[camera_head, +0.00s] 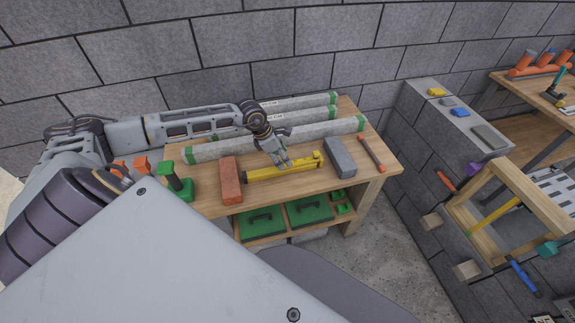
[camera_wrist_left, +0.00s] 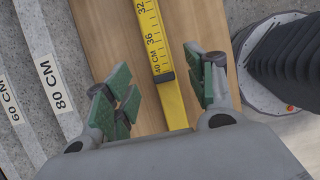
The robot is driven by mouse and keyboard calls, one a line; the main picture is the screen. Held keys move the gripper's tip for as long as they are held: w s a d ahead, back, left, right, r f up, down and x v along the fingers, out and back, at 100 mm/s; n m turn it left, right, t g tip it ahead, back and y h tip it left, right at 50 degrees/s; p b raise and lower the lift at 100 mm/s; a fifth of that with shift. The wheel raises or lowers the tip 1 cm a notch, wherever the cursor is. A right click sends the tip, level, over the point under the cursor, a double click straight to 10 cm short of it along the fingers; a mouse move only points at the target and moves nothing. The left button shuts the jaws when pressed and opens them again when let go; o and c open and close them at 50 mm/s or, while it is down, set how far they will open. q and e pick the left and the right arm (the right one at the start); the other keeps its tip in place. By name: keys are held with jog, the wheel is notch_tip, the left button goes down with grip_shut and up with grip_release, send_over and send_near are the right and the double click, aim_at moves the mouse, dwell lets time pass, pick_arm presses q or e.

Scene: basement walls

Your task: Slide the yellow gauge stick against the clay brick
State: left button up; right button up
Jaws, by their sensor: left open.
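The yellow gauge stick (camera_head: 262,173) lies on the wooden workbench, its left end close to the clay brick (camera_head: 231,183). I cannot tell whether they touch. In the left wrist view the stick (camera_wrist_left: 155,40) shows black centimetre marks, with a plain yellow part beyond the 40 mark. The clay brick is outside the wrist view. My right gripper is not in view.
A green tool (camera_head: 176,184) is left of the brick. Green cases (camera_head: 262,222) sit on the shelf below.

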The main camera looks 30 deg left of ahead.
pick_arm(q)
jog(key=shift+x, duration=0.85)
jog(key=shift+w+d+f, duration=0.1)
jog(key=shift+d+f, duration=0.05)
jog(key=shift+f, duration=0.2)
jog(key=shift+x, duration=1.1)
jog(key=shift+w+d+f, duration=0.15)
jog(key=shift+w+f, duration=0.1)
jog(key=shift+f, duration=0.4)
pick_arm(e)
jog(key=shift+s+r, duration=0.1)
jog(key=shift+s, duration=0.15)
pick_arm(q)
grip_shut()
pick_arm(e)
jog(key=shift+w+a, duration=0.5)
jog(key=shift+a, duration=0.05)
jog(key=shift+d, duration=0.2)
